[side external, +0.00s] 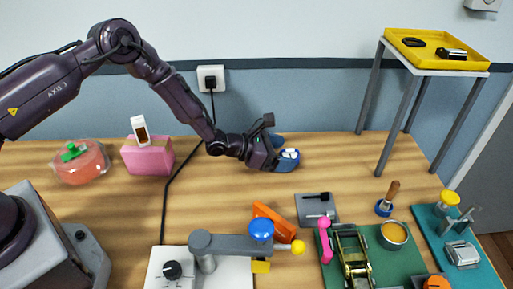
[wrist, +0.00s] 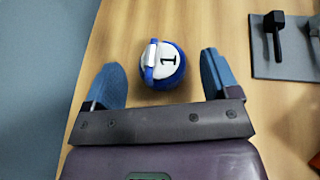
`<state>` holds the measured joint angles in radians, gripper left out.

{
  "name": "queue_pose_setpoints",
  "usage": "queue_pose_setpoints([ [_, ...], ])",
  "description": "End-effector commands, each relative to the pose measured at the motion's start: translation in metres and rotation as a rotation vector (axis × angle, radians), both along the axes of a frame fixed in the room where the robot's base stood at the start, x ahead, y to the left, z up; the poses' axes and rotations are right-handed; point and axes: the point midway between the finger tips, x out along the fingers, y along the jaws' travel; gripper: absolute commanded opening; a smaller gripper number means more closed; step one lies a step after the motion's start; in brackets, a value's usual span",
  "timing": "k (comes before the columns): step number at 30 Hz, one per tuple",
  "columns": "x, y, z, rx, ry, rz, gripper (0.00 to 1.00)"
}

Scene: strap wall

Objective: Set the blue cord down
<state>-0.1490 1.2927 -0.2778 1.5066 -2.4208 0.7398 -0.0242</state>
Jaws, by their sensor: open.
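A round blue object with a white top marked 1 (wrist: 168,65) sits on the wooden table, and it also shows in the side view (side external: 288,161). It is the likeliest match for the blue cord, but I cannot make out any cord strand. My gripper (wrist: 162,62) is open, with one blue finger on each side of the object and a visible gap on both sides. In the side view my gripper (side external: 277,149) is low at the table, and its fingers partly hide the object.
A pink box (side external: 147,158) and a red container with a green top (side external: 80,161) stand left. A black cable (side external: 166,200) runs from the wall outlet. A grey lever fixture (side external: 235,246) and an orange piece (side external: 274,221) stand in front. A yellow tray table (side external: 436,62) is right.

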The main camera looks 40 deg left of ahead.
Motion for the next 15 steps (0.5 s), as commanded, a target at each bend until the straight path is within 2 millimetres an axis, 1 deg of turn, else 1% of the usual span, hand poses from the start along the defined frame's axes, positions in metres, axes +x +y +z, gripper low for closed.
queue_pose_setpoints([
  [3,-0.018,0.013,0.01,0.001,0.002,0.001,0.81],
  [9,-0.048,0.033,0.024,0.001,0.0,0.002,0.81],
  [15,-0.066,0.045,0.033,0.001,-0.001,0.001,0.81],
])
